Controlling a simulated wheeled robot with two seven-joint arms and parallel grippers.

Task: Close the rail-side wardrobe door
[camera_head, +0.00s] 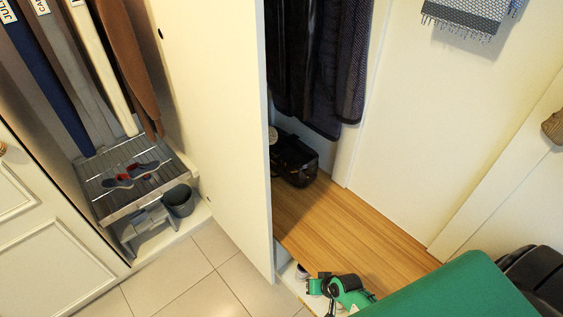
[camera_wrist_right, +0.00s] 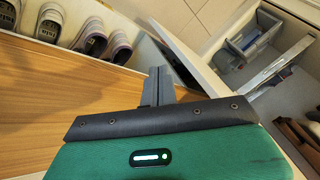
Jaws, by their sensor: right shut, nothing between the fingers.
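The white wardrobe door (camera_head: 215,130) stands open in the middle of the head view, its free edge toward the clothes compartment. Hanging dark clothes (camera_head: 320,60) and a wooden floor (camera_head: 350,220) show to its right. My right gripper (camera_head: 331,290) is low at the bottom of the head view, right of the door's lower corner. In the right wrist view its grey fingers (camera_wrist_right: 158,80) are shut and empty, close to a pale panel (camera_wrist_right: 213,78) that looks like the door. I cannot tell whether they touch it. My left gripper is not in view.
A black bag (camera_head: 293,158) lies on the compartment floor. Several shoes (camera_wrist_right: 88,40) stand in a row beside my right gripper. Left of the door is a compartment with a slatted rack (camera_head: 125,175) and a grey bin (camera_head: 180,200). Bare tiles (camera_head: 185,275) lie in front.

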